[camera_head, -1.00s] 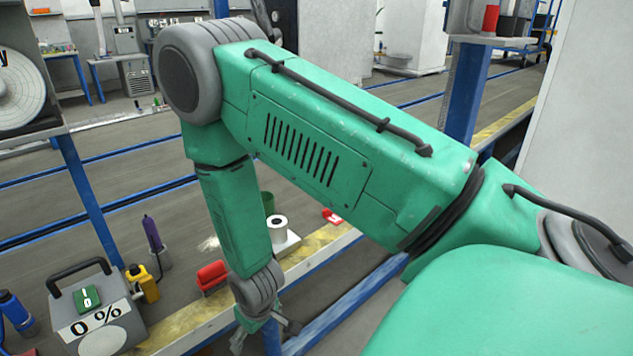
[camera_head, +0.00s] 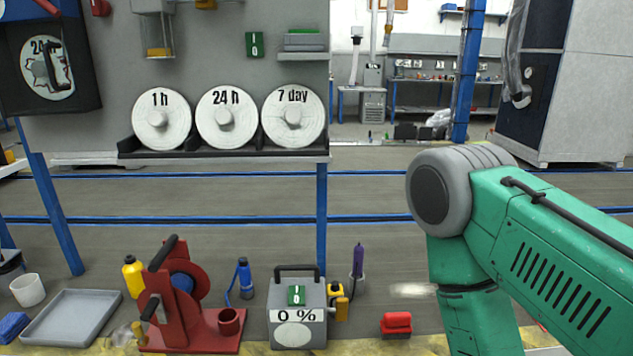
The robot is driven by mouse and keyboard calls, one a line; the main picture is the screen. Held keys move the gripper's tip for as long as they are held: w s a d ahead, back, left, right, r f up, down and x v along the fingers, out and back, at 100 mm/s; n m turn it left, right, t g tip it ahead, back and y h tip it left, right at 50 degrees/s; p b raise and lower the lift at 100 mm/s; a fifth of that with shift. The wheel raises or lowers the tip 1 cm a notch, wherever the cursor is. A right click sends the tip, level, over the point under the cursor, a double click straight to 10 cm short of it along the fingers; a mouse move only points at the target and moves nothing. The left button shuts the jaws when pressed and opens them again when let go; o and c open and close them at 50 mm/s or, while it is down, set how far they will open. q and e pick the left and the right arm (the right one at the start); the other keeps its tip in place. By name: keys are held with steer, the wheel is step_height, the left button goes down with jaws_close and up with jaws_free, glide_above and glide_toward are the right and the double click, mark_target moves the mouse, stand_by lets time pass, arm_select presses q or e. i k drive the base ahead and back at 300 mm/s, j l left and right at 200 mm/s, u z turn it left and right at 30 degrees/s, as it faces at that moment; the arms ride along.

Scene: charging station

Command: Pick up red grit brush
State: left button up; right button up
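The red grit brush (camera_head: 397,322), a small red block with a dark underside, sits at the lower right of the head view, near the bench's yellow front edge. It is left of my green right arm, which comes in from the right and runs down out of the picture. My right gripper is below the frame and hidden from view. My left arm and gripper do not show.
A grey box marked 0 % (camera_head: 297,330) stands left of the brush, with a yellow bottle (camera_head: 336,296) and a purple tool (camera_head: 358,262) beside it. A red hand-cranked device (camera_head: 180,300), grey tray (camera_head: 72,318) and white cup (camera_head: 27,290) stand further left.

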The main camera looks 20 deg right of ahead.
mark_target(397, 326)
steer(key=z, duration=0.8)
